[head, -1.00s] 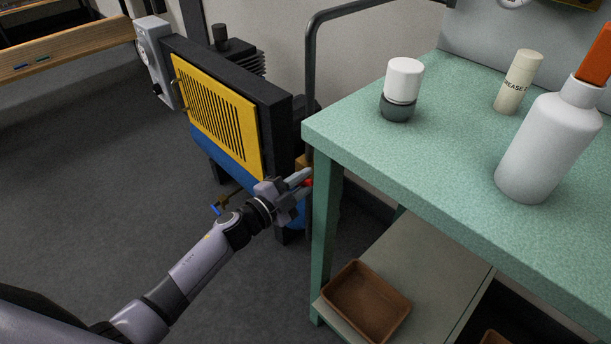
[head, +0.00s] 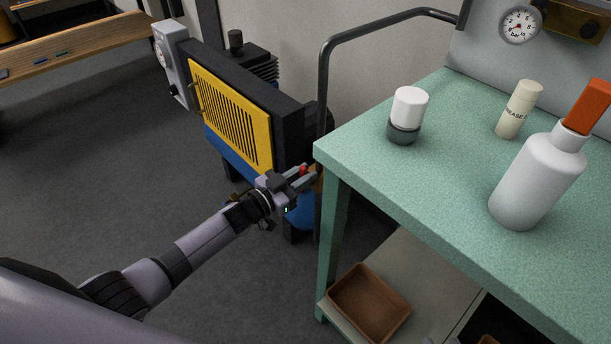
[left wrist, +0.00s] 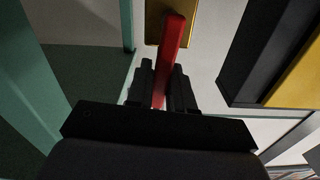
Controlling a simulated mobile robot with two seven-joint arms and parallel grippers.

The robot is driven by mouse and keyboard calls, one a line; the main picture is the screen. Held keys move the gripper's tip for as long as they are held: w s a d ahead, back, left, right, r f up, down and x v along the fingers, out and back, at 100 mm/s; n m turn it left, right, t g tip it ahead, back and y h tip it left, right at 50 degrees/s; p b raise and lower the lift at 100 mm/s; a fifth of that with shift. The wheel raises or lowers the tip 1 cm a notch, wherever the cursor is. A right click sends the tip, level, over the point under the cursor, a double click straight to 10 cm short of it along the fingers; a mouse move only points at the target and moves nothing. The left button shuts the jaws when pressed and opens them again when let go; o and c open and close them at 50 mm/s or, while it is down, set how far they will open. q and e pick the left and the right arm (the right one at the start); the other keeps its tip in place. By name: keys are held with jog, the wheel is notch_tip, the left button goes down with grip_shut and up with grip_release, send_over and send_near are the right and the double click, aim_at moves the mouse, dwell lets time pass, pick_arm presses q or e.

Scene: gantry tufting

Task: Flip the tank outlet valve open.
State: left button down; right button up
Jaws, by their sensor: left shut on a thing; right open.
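The valve has a red lever (left wrist: 171,50) on a brass-coloured body (left wrist: 187,9). The lever also shows as a small red spot in the head view (head: 303,168), beside the compressor's blue tank (head: 301,212) and close to the bench's near left corner. My left gripper (head: 308,176) is shut on the red lever. In the left wrist view the lever stands between the two dark fingers (left wrist: 161,88) and sticks out past their tips. Most of the valve body is hidden in the head view. My right gripper is not in view.
The compressor's yellow grille (head: 231,118) stands just behind my left gripper. The green bench (head: 430,180) is close to its right, with a bent dark pipe (head: 325,110) at its back left edge. The grey floor (head: 100,190) is clear at left.

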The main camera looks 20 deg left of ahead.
pick_arm(q)
jog(key=shift+w+a+f+n, duration=0.1)
jog(key=shift+a+n, duration=0.2)
jog(key=shift+n, duration=0.3)
jog(key=shift+a, duration=0.1)
jog(key=c, duration=1.1)
grip_release()
jog(key=p+v, duration=0.2)
jog(key=v, duration=0.5)
